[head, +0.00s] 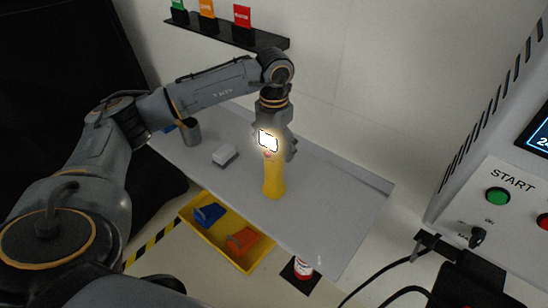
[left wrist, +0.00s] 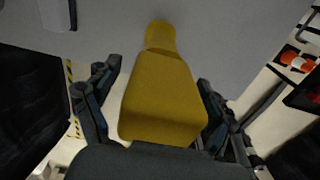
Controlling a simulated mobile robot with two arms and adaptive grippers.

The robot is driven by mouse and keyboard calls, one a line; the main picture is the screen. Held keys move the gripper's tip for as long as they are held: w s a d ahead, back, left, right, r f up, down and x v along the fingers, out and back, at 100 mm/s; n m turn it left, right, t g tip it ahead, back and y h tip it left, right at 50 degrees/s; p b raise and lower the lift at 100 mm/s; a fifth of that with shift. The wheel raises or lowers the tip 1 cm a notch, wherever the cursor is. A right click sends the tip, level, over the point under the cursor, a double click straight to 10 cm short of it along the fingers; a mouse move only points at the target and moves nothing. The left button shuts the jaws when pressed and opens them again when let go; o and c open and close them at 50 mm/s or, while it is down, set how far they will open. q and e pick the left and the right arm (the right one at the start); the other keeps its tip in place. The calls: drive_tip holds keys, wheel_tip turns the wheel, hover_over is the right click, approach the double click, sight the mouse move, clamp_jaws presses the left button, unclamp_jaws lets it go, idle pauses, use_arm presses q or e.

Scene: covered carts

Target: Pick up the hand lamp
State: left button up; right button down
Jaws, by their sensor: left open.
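The hand lamp (head: 273,178) is yellow with a bright, lit head, and stands upright on the grey table (head: 330,205). In the left wrist view the lamp (left wrist: 163,100) shows as a yellow body between the two fingers. My left gripper (head: 275,143) is at the lamp's lit head. It is open, with one finger on each side of the lamp in the left wrist view (left wrist: 155,105). I cannot tell whether a finger touches it. My right gripper is not in view.
A yellow tray (head: 190,213) with blue and orange items is below. A shelf (head: 228,33) is on the wall. A control panel (head: 500,210) stands right.

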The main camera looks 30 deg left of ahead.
use_arm(q)
drive_tip(key=shift+f, duration=0.45)
drive_tip(key=shift+c, duration=0.2)
drive_tip(key=c, duration=1.4)
drive_tip(key=shift+c, duration=0.8)
drive_tip(key=shift+r, duration=0.15)
